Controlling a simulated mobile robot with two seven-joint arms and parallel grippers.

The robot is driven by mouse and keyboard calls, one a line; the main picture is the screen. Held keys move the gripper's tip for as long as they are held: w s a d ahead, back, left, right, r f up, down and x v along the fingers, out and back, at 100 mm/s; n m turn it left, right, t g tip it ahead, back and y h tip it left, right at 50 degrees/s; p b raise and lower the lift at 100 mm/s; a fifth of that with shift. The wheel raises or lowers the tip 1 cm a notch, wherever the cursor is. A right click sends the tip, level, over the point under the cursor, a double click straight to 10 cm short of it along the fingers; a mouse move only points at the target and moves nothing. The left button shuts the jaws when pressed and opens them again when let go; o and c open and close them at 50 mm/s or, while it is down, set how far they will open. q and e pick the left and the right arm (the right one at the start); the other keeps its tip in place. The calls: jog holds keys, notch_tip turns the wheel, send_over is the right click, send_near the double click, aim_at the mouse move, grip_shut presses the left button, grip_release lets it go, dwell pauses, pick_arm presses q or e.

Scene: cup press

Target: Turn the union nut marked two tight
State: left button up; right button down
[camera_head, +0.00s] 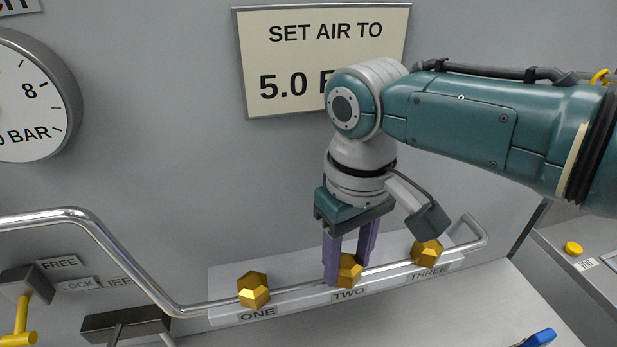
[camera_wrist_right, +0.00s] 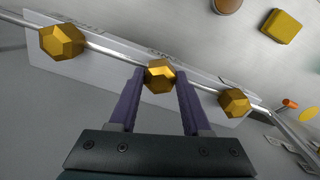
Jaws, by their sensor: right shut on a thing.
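The brass union nut marked two (camera_head: 349,272) sits on a silver pipe in the middle of a row of three nuts. My right gripper (camera_head: 348,270) comes down from above, with its purple fingers on either side of this nut and shut on it. The right wrist view also shows the nut (camera_wrist_right: 160,76) between the fingertips (camera_wrist_right: 160,80). The nut marked one (camera_head: 253,290) is to the left and the nut marked three (camera_head: 427,252) to the right, both apart from the fingers. The label TWO (camera_head: 349,294) shows below the middle nut. My left gripper is not in view.
The silver pipe (camera_head: 110,250) bends up at the left. A sign (camera_head: 290,60) reads SET AIR TO 5.0, partly hidden by my right arm. A gauge (camera_head: 30,100) is at the far left. A yellow-handled valve (camera_head: 22,318) is at the lower left, and a blue object (camera_head: 540,338) lies at the lower right.

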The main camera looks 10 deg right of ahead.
aim_at(347, 263)
dwell(0.4)
jog(key=shift+c, duration=1.8)
grip_release()
notch_tip(347, 263, up, 10)
jog(key=p, duration=0.1)
